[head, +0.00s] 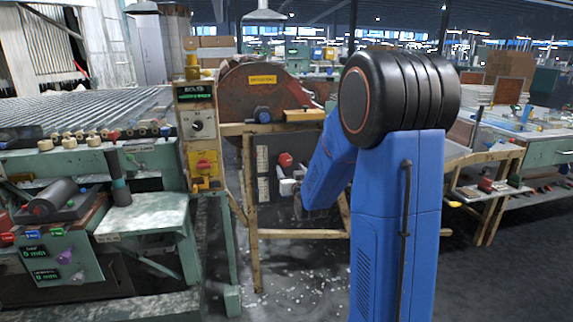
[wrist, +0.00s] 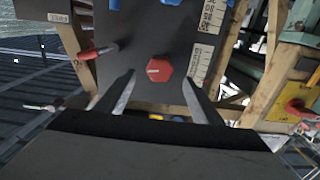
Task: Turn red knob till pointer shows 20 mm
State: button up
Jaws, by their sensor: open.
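The red knob (wrist: 159,69) is six-sided and sits on a dark panel (wrist: 150,22). It has a small pale mark on its face. In the wrist view it lies between the tips of my open gripper (wrist: 160,78), with visible gaps on both sides. I cannot tell how far the tips are from the panel. A white scale strip (wrist: 212,16) with black numbers and a second strip (wrist: 200,62) are beside the knob; I cannot make out the pointer or its reading. In the head view the knob (head: 286,160) shows just above my gripper (head: 287,187).
A red-handled lever (wrist: 95,51) sticks out left of the knob in the wrist view. Wooden posts (head: 252,215) frame the panel. A yellow switch box (head: 204,168) with a red switch stands to the left.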

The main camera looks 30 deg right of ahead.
aim_at(286, 162)
jog(key=shift+x, duration=3.6)
jog(key=c, duration=1.1)
